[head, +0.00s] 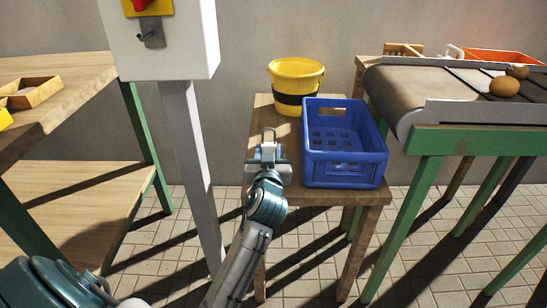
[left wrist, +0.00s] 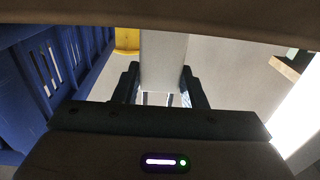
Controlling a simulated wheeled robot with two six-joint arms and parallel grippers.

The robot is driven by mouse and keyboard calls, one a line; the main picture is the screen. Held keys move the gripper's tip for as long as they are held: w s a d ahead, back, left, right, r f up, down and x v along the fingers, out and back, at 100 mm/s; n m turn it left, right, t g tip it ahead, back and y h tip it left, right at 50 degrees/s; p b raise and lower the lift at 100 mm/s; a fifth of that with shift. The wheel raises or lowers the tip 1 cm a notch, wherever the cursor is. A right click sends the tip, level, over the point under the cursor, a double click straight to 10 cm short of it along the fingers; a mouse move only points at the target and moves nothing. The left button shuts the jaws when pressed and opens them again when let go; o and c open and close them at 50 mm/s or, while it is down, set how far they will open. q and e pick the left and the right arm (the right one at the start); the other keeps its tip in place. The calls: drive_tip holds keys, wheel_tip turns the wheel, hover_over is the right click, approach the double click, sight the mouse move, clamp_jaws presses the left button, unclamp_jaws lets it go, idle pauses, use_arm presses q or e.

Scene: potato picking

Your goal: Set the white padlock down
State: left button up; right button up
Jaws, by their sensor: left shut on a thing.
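The white padlock (head: 268,149) is in my left gripper (head: 268,160), its grey shackle pointing up in the head view. The left gripper is shut on its body, just left of the blue crate and over the left part of the small wooden table (head: 322,195). In the left wrist view the pale padlock body (left wrist: 163,62) is between the two dark fingers (left wrist: 163,90). I cannot tell whether the padlock touches the tabletop. My right gripper is not in view.
A blue crate (head: 345,170) and a yellow bucket (head: 295,72) stand on the small table. A conveyor (head: 425,90) with potatoes (head: 504,86) is at the right. A grey post (head: 192,150) with a switch box (head: 165,55) stands left, beside a wooden bench (head: 65,85).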

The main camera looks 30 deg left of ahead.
use_arm(q)
drive_tip(key=shift+w+a+f, duration=0.1)
drive_tip(key=shift+w+f, duration=0.1)
drive_tip(key=shift+f, duration=0.75)
drive_tip(key=shift+s+r, duration=0.1)
drive_tip(key=shift+r, duration=0.15)
drive_tip(key=shift+f+b, duration=0.3)
drive_tip(key=shift+b, duration=0.05)
drive_tip(key=o, duration=1)
drive_tip(key=shift+r, duration=0.1)
